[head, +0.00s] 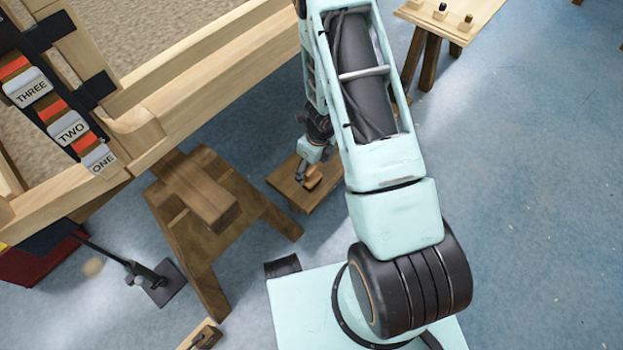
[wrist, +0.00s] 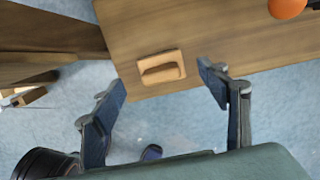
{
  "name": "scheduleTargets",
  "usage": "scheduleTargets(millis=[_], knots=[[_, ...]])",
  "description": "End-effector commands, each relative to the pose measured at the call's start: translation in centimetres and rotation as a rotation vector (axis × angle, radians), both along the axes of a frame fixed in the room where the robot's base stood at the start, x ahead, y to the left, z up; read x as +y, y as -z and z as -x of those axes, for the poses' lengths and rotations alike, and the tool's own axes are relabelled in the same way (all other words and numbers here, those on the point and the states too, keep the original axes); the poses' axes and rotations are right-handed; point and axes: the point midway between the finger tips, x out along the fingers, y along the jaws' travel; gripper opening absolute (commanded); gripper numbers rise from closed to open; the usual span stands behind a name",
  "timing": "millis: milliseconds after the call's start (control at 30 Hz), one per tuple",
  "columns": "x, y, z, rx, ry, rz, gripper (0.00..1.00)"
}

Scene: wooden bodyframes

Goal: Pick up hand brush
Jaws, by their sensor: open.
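The hand brush appears to be a small light-wood block with a raised grip (wrist: 162,66). It lies near the edge of a brown wooden tabletop (wrist: 205,35) in the wrist view. In the head view it is a small brown block (head: 314,177) on a low wooden table (head: 325,198), partly hidden. My gripper (wrist: 163,78) is open and empty, its two fingers spread to either side of the brush in the picture. No contact shows, and the height gap is hard to tell. In the head view my gripper (head: 301,174) is small and close to the brush.
An orange round object (wrist: 287,8) lies at the far right of the tabletop. A brown wooden sawhorse (head: 205,205) stands left of the low table, beside a large wooden frame (head: 215,80). A light-topped table (head: 455,20) stands behind. Blue floor (head: 540,190) is clear at right.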

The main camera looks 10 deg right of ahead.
Motion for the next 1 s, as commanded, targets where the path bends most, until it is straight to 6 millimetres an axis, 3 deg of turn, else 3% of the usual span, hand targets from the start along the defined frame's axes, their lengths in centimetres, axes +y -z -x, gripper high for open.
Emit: scheduleTargets(millis=[233,533,933,1000], knots=[[0.0,3.9,-0.2,0.001,0.002,0.0,0.68],[0.1,4.1,-0.3,0.0,0.0,0.0,0.67],[0.0,4.1,-0.3,0.001,0.0,0.001,0.23],[0.1,4.1,-0.3,0.0,0.0,0.0,0.23]])
